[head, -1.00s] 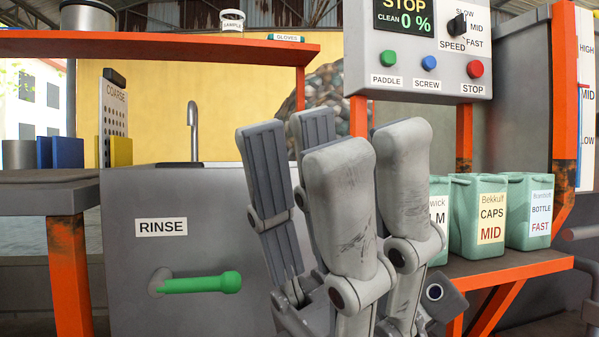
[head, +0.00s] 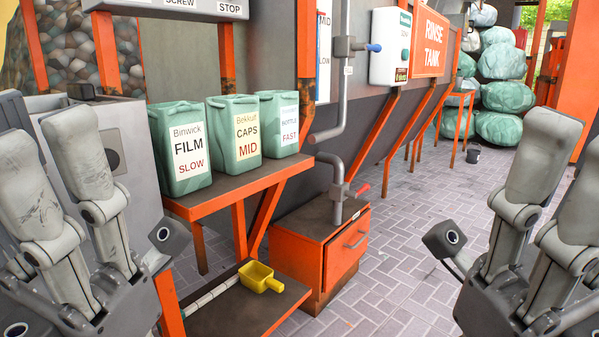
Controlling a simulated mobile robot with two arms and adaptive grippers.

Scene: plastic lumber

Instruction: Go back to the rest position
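My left gripper (head: 40,130) stands at the left edge with its worn light-grey fingers pointing up. It is open, with nothing seen between the fingers; part of it is cut off by the frame. My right gripper (head: 575,150) stands at the right edge, fingers also up and straight in a matching mirrored pose. It looks open and empty, though its outer side is out of frame. Both are well apart, in front of the bench and floor.
Green bins marked film (head: 184,180), caps (head: 236,165) and bottle (head: 287,110) stand on an orange-edged shelf (head: 235,185). A yellow scoop (head: 260,277) lies below. An orange drawer cabinet (head: 318,250) stands beside it. Paved floor (head: 410,260) is open between my grippers.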

